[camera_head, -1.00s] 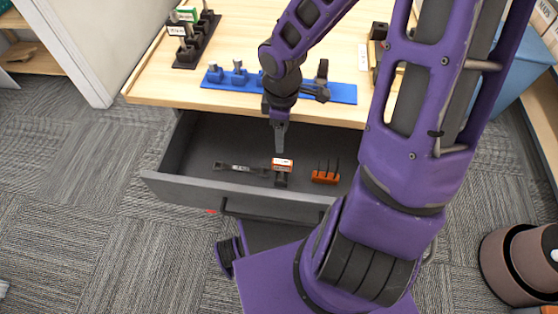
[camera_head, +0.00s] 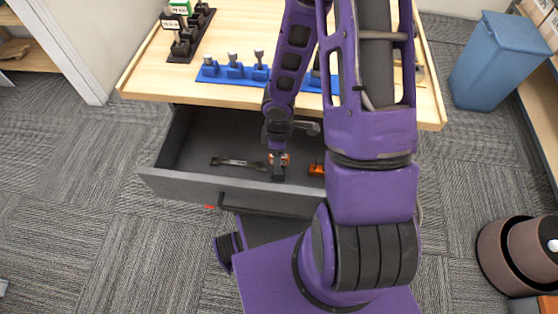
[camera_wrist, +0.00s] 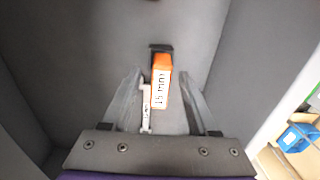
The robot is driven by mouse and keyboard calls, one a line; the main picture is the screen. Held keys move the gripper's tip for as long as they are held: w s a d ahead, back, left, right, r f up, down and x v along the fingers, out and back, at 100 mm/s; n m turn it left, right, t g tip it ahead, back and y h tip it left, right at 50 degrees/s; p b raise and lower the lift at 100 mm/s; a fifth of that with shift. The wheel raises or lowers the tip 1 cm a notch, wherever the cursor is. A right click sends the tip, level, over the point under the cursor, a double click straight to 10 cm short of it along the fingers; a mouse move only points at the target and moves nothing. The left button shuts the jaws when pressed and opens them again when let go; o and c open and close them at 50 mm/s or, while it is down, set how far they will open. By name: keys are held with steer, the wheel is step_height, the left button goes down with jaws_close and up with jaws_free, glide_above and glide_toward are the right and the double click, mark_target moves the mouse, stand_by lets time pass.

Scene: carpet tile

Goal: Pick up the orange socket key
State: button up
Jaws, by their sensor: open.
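The orange socket key (camera_wrist: 161,66) lies in the open drawer, with a white label reading "15 mm" and a dark end. In the wrist view it lies between the two fingers of my gripper (camera_wrist: 160,76), with a gap visible on the right. In the head view only a bit of the orange key (camera_head: 286,158) shows, as my gripper (camera_head: 277,155) hides the rest. My gripper is open and points down into the drawer. I cannot tell whether the left finger touches the key or the pale strip beside it.
The grey drawer (camera_head: 190,188) also holds a dark flat tool (camera_head: 238,162) on the left and an orange piece (camera_head: 316,169) on the right, partly hidden by my arm. Above, the wooden tabletop (camera_head: 150,75) carries a blue rack (camera_head: 215,76) and a black rack (camera_head: 190,42).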

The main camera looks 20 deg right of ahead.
step_height(320, 180, down, 3)
steer(key=shift+r+b, duration=0.1)
steer(key=shift+b, duration=0.5)
steer(key=shift+r, duration=0.1)
jaws_close()
stand_by(0.8)
